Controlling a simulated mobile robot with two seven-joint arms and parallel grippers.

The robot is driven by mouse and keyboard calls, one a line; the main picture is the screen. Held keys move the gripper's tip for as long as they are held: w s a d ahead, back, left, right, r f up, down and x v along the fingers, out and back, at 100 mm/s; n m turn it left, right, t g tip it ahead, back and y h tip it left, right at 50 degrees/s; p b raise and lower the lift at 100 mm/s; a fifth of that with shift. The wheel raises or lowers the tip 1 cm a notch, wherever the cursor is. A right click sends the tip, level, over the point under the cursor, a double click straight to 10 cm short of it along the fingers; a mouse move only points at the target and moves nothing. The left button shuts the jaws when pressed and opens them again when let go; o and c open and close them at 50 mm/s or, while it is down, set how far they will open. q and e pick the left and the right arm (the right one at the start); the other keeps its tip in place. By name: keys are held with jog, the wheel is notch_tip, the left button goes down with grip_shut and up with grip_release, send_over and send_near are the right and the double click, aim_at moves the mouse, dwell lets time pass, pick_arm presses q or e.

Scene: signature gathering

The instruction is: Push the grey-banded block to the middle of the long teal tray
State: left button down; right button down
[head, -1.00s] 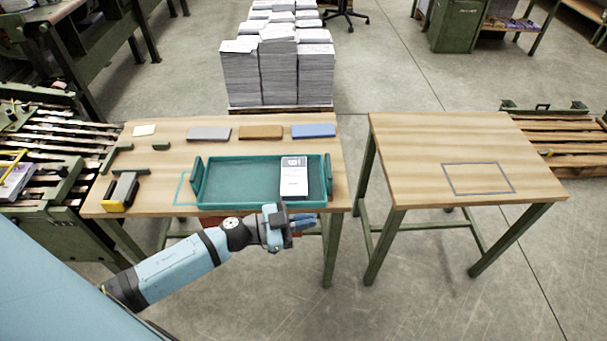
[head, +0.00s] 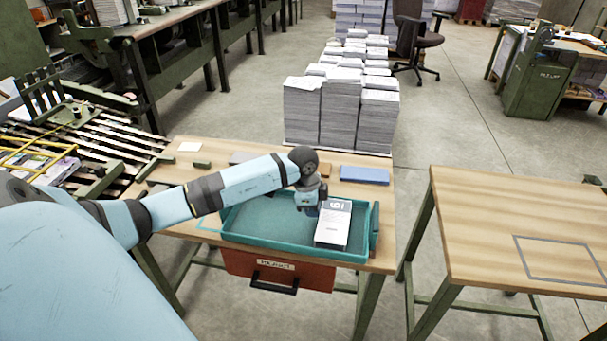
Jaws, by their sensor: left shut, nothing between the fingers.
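The grey-banded block (head: 333,226), white with a dark grey band and printed figures at its far end, lies in the right part of the long teal tray (head: 290,250). The tray sits on the left wooden table with raised ends. My left gripper (head: 311,211) points down over the tray, just left of the block's far end. It is shut and holds nothing. I cannot tell whether it touches the block. My left arm hides the tray's far left part. My right gripper is not in view.
Behind the tray lie a blue slab (head: 364,175) and a brown slab (head: 325,170), partly hidden by my arm. A red drawer (head: 310,276) hangs under the table. A second table (head: 480,220) with a grey outline stands at right, across a gap.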

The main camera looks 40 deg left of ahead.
aim_at(337, 222)
pick_arm(q)
jog(key=w+d, duration=0.1)
jog(key=d, duration=0.1)
jog(key=w+d, duration=0.1)
jog(key=w+d+f, duration=0.1)
jog(key=d, duration=0.1)
jog(key=shift+w+d, duration=0.3)
jog(key=shift+s+f, duration=0.1)
jog(key=shift+f, duration=0.15)
jog(key=shift+f, duration=0.15)
